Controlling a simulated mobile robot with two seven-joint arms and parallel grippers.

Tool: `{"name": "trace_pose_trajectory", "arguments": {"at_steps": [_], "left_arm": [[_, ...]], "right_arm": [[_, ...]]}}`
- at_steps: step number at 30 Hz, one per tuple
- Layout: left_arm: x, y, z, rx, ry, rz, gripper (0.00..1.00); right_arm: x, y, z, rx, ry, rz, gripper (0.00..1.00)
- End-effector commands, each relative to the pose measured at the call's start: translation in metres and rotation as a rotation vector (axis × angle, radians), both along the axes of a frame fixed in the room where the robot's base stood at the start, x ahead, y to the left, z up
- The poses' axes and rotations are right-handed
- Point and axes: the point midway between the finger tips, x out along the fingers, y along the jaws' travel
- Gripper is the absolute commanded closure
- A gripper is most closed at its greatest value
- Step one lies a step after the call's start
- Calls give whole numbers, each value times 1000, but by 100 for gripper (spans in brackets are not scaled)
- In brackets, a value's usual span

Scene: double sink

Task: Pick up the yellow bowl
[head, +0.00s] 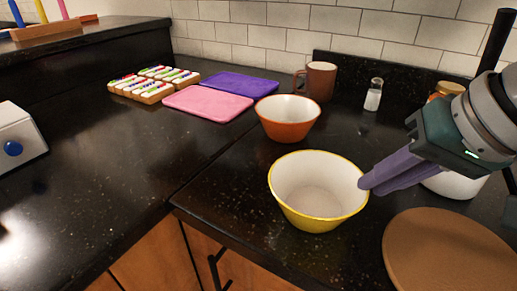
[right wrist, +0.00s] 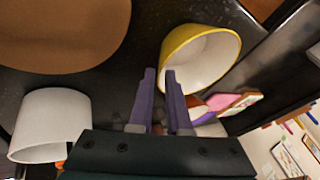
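The yellow bowl (head: 318,213) stands upright and empty on the black counter, near its front edge. Its outside is yellow and its inside white. My right gripper (head: 367,185) reaches in from the right, with its purple fingertips at the bowl's right rim. In the right wrist view, the fingertips (right wrist: 160,72) sit at the rim of the yellow bowl (right wrist: 185,40), one on each side of the wall. A gap shows between the fingers. Whether either finger touches the wall is unclear. My left gripper is not in view.
An orange bowl (head: 288,134) stands close behind the yellow one, with a brown mug (head: 321,80) and glass shaker (head: 373,95) farther back. A round brown board (head: 450,255) lies at front right. A white container (head: 455,187) stands behind my gripper. Left of the bowl, the counter is clear.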

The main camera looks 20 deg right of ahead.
Motion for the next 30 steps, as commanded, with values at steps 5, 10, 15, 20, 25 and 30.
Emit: {"name": "trace_pose_trajectory", "arguments": {"at_steps": [5,10,15,20,25,30], "left_arm": [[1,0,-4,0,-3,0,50],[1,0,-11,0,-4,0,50],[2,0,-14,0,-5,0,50],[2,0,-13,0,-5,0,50],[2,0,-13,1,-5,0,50],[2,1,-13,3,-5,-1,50]], "right_arm": [[7,4,-16,0,1,0,84],[19,10,-41,0,1,1,84],[26,11,-53,-4,-1,4,84],[26,11,-53,-4,-1,4,84],[26,11,-53,-3,0,4,98],[26,11,-53,-3,0,4,100]]}}
